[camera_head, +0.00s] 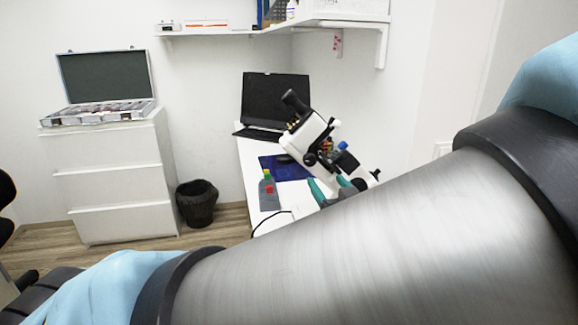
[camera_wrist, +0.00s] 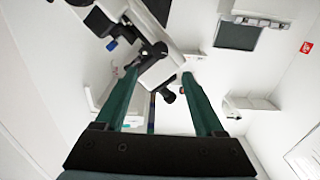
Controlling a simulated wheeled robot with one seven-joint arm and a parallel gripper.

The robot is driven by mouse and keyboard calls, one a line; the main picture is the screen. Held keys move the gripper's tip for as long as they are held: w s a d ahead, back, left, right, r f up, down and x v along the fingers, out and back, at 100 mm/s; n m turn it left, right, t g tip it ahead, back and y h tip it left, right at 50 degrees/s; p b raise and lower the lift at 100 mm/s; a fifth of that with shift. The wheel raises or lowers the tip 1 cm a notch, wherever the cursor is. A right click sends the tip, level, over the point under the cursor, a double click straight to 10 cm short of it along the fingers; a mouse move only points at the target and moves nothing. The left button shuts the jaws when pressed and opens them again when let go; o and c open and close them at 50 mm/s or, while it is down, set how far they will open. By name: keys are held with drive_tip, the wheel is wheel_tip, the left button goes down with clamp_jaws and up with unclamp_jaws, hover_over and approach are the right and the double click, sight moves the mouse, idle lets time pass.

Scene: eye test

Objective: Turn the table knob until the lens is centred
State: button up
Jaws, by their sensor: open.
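A white and black lensmeter (camera_head: 318,150) stands tilted on the white desk, its dark eyepiece (camera_head: 294,101) pointing up and left. It has a blue cap (camera_head: 343,146) and black knobs, one at its lower right end (camera_head: 375,174). I cannot tell which is the table knob, and no lens can be made out. My gripper (camera_head: 328,184) has green fingers, close to the instrument's lower part. In the wrist view my gripper (camera_wrist: 159,76) is open, with the lensmeter (camera_wrist: 152,68) beyond and between its fingertips. A black knob (camera_wrist: 168,96) shows between the fingers; contact cannot be told.
My arm fills the head view's foreground and hides much of the desk (camera_head: 250,160). A wall shelf (camera_head: 345,20) hangs above. A drawer cabinet (camera_head: 115,185) and black bin (camera_head: 197,203) stand left.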

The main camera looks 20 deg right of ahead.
sight(311, 162)
drive_tip(key=w, duration=0.3)
drive_tip(key=w+d+p, duration=0.1)
drive_tip(key=w, duration=0.3)
drive_tip(key=w+p, duration=0.1)
drive_tip(key=w, duration=0.2)
drive_tip(key=shift+w+d, duration=0.15)
drive_tip(key=shift+w, duration=0.1)
drive_tip(key=shift+c, duration=0.4)
clamp_jaws()
